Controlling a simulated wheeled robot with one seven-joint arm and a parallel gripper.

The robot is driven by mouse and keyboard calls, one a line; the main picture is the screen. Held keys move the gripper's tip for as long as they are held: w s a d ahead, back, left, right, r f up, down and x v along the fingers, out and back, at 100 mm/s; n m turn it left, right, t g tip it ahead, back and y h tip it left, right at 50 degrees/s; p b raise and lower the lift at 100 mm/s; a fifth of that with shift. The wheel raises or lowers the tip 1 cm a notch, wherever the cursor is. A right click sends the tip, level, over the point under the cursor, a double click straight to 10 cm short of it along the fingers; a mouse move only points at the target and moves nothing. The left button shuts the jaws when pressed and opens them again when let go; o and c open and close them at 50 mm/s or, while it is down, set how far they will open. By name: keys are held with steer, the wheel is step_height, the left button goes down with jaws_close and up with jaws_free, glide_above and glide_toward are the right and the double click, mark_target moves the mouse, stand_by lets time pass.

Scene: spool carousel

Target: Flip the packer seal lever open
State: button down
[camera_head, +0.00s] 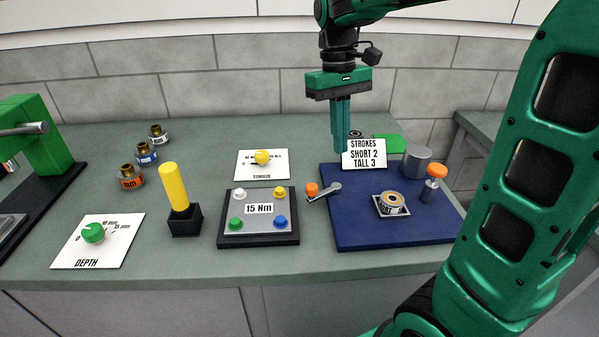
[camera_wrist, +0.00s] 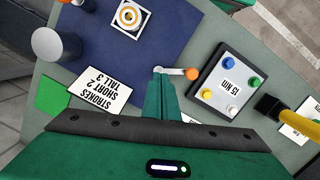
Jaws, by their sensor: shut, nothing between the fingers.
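The lever is a short grey arm (camera_head: 322,193) with an orange knob (camera_head: 311,189), at the left edge of the blue packer base (camera_head: 365,235). It lies low, with its knob end towards the left. In the wrist view the lever (camera_wrist: 174,71) and its orange knob (camera_wrist: 192,74) appear just beyond my fingertips, knob to the right. My gripper (camera_head: 341,148) points down above the back of the base, by the strokes card. Its fingers are together and empty. It also shows in the wrist view (camera_wrist: 158,84). I see no contact with the lever.
The strokes card (camera_head: 364,154) stands at the base's back edge. A round spool (camera_head: 392,202), a grey cylinder (camera_head: 416,162) and an orange-topped plunger (camera_head: 432,186) are on the base. Left of it are the 15 Nm plate (camera_head: 258,227) and a yellow-handled tool (camera_head: 174,188).

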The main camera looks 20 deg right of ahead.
steer(key=w+a+r+n, duration=0.1)
steer(key=w+a+n, duration=0.2)
steer(key=w+a, duration=0.4)
steer(key=a, duration=0.4)
steer(key=shift+w+a+r+n+g+h, duration=0.2)
steer(key=shift+w+r+n+g+h, duration=0.1)
steer(key=shift+n, duration=0.1)
steer(key=shift+f, duration=0.1)
steer(key=x, duration=0.9)
steer(key=shift+s+d+f, duration=0.1)
steer(key=s, duration=0.1)
steer(key=s+d, duration=0.1)
steer(key=shift+s+d+f, duration=0.1)
steer(key=shift+s+f, duration=0.15)
steer(key=shift+s, duration=0.1)
steer(key=shift+s+d, duration=0.25)
steer(key=shift+s, duration=0.25)
